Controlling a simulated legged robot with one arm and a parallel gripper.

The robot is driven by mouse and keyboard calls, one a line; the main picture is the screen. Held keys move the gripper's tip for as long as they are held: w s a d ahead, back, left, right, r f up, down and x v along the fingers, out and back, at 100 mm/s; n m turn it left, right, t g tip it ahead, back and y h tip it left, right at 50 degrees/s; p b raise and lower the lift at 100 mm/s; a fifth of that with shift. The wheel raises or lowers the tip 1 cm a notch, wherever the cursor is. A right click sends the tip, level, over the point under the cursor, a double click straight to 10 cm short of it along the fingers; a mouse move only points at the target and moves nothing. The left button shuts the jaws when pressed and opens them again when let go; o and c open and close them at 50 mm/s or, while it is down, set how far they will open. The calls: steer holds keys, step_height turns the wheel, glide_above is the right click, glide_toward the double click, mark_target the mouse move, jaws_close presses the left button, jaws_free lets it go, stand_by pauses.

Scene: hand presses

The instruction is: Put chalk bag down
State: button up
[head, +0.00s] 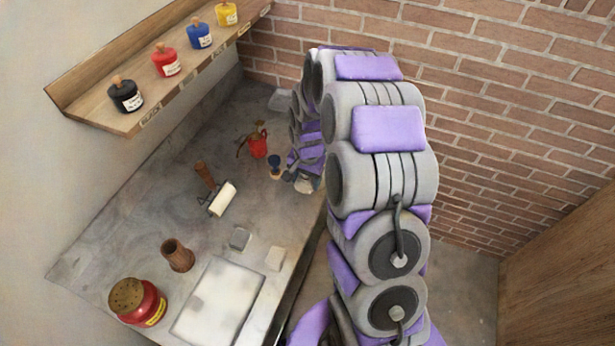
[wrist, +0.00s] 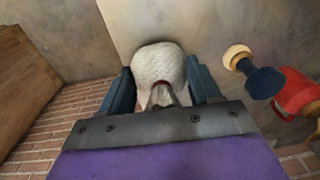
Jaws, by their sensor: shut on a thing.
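The chalk bag is a small whitish, rough-textured round bag (wrist: 158,65) with a dark red band at its neck, shown in the wrist view. My gripper (wrist: 160,80) has its two dark blue fingers on either side of it, shut on it. In the head view my gripper (head: 299,181) is at the right edge of the grey bench, beyond the middle, with a little of the pale bag (head: 309,184) showing. The arm and gripper hide part of it. I cannot tell whether the bag touches the bench top.
A shelf (head: 115,122) holds several bottles.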

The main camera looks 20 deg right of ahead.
steer(key=w, duration=0.1)
steer(key=w+d, duration=0.2)
steer(key=w, duration=0.1)
steer(key=shift+d+f+b, duration=0.15)
steer(key=shift+f+b, duration=0.1)
steer(key=shift+b, duration=0.1)
step_height(320, 180, down, 4)
steer(key=shift+s+r+b, duration=0.15)
steer(key=shift+b, duration=0.45)
steer(key=shift+r, duration=0.1)
steer(key=o, duration=1.1)
